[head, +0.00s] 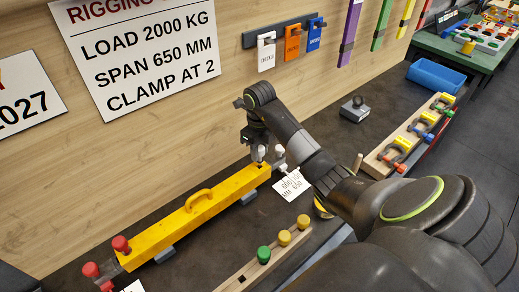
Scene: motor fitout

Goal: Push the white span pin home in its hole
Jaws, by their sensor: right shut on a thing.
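A yellow spreader beam (197,215) with a handle lies along the bench below the wall sign. My right gripper (259,157) points down over the beam's far right end and is shut, close above the beam's top. What it grips looks like the white span pin, but the fingers hide most of it and the hole, so I cannot tell how deep the pin sits. A white-headed piece (283,168) shows just right of the fingers at the beam's end. My left gripper is out of view.
A white tag (291,185) lies right of the beam. A wooden strip with green and yellow knobs (264,255) is in front. A blue bin (436,76) and a shackle board (410,138) are to the right.

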